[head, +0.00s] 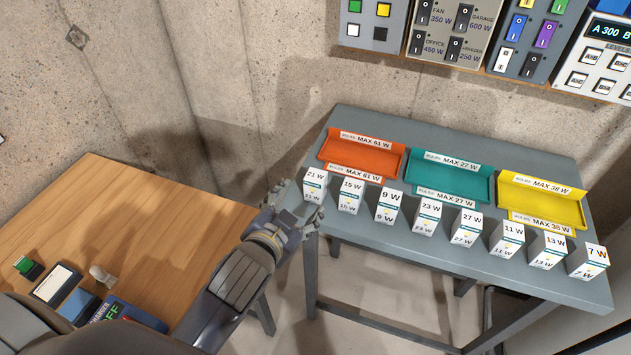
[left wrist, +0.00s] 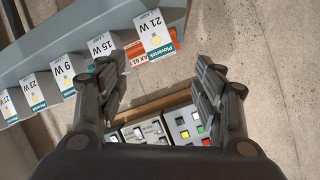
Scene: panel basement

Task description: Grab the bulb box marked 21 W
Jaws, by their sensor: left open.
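The bulb box marked 21 W (head: 314,184) is a small white box with a teal band, standing at the left end of a row of bulb boxes on the grey table (head: 420,261). It also shows in the left wrist view (left wrist: 156,35), upper middle, beyond the fingertips. My left gripper (head: 292,212) is at the table's left edge, just left of and below this box. In the left wrist view its two fingers (left wrist: 165,75) are spread apart with nothing between them. My right gripper is not in view.
The 15 W box (head: 350,195) stands close to the right of the 21 W box, with several more boxes further right. Orange (head: 361,154), teal (head: 449,182) and yellow (head: 541,204) trays lie behind. A wooden table (head: 130,225) is at left. Switch panels (head: 450,33) hang on the wall.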

